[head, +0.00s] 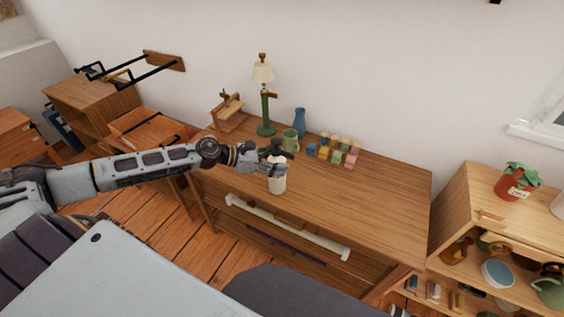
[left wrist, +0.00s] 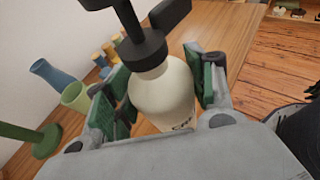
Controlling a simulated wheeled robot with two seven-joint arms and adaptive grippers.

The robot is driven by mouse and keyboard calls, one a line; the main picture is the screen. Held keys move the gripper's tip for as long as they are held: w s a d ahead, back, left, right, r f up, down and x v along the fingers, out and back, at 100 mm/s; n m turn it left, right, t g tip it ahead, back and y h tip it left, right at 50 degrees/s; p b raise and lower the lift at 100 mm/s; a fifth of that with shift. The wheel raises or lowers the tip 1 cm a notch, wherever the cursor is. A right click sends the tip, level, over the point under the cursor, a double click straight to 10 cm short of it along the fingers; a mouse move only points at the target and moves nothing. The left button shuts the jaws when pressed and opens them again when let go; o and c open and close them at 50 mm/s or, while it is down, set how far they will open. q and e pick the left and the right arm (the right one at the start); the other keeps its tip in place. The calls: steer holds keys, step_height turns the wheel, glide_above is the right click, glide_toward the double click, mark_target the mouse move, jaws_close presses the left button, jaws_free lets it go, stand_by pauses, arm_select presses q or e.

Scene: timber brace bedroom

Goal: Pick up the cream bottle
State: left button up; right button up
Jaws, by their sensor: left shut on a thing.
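The cream bottle (head: 278,182) has a pale body and a dark pump top. It is upright at the front left part of the wooden desk (head: 375,206). In the left wrist view the bottle (left wrist: 163,92) stands between the green-padded fingers, with dark lettering low on its side. My left gripper (head: 262,165) reaches in from the left and is shut on the bottle. Whether the bottle's base touches the desk cannot be told. My right gripper is not in view.
The desk's right side is clear. A shelf with a potted plant (head: 514,182) stands at right.

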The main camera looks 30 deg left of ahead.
arm_select(q)
steer(key=shift+s+a+r+p, duration=0.1)
steer(key=shift+s+a+p, duration=0.4)
steer(key=shift+s+a, duration=1.35)
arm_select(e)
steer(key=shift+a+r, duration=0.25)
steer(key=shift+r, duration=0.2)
arm_select(q)
steer(key=shift+w+a, duration=0.1)
steer(key=shift+a, duration=0.15)
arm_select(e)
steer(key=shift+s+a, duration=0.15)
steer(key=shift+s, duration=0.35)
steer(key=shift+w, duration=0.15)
